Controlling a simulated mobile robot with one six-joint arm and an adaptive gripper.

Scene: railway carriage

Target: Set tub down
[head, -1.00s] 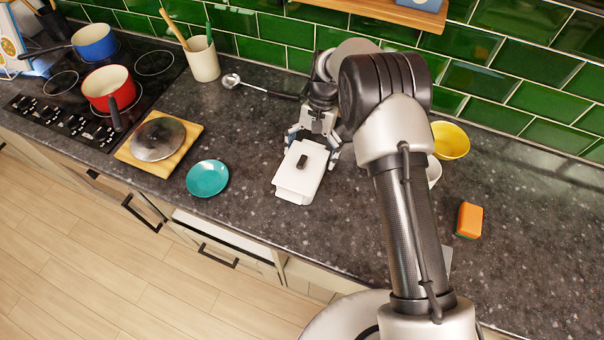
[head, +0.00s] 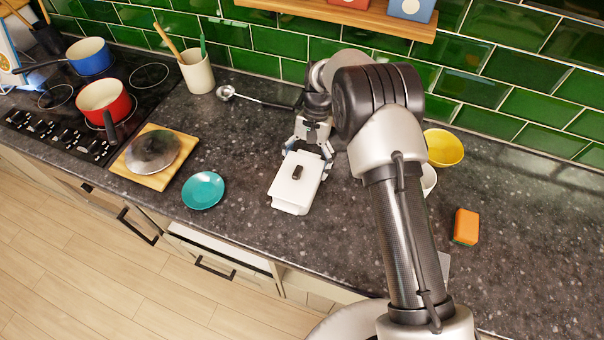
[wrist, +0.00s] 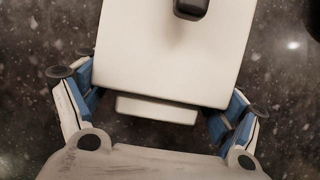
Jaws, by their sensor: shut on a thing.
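The tub (head: 297,182) is a white rectangular box with a lid and a dark knob on top. It is over the dark speckled counter near its front edge, level as far as I can see. I cannot tell whether its base touches the counter. My gripper (head: 312,150) is at the tub's far end, its fingers on either side of it. In the wrist view the tub (wrist: 170,55) fills the upper middle, and the blue-padded fingers of my gripper (wrist: 158,108) close on its two sides. The tub's underside is hidden.
A teal saucer (head: 203,190) lies left of the tub, with a lid on a wooden board (head: 160,180) beyond it. A ladle (head: 255,98) lies behind. A yellow bowl (head: 444,148), a white bowl (head: 429,180) and an orange sponge (head: 466,227) are to the right.

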